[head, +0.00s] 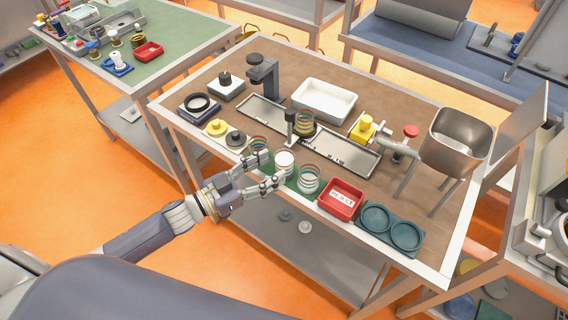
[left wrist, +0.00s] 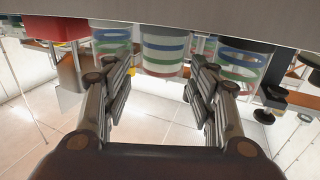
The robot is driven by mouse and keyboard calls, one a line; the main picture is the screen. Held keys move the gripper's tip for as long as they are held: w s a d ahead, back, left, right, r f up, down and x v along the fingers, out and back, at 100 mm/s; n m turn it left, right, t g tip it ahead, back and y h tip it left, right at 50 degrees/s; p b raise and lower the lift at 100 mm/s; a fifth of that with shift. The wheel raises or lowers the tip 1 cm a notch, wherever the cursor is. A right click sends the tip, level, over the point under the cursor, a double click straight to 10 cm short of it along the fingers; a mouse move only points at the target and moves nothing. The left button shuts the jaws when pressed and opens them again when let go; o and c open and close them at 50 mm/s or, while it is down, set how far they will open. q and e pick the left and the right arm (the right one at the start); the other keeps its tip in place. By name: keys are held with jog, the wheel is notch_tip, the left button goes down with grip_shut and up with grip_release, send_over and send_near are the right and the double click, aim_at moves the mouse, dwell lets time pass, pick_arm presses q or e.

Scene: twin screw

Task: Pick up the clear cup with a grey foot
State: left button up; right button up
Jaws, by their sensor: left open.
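Three clear cups with coloured bands stand in a row along the front of the table: a left cup (head: 258,145), a middle cup (head: 284,159) with a whitish top, and a right cup (head: 309,179). I cannot tell which has a grey foot; the bases are hidden or too small. My left gripper (head: 277,169) is open and empty at the front edge, its fingers pointing at the middle cup. My right gripper is out of view.
Right of the cups are a red tray (head: 341,210) and a green two-ring holder (head: 415,249). Yellow and dark knobbed pieces (head: 217,128) stand left.

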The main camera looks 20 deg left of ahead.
aim_at(276, 165)
pick_arm(q)
jog(key=shift+p+x, duration=0.45)
jog(key=shift+x, duration=1.45)
jog(key=shift+a+f, duration=0.1)
jog(key=c, duration=0.9)
jog(key=shift+c, duration=0.2)
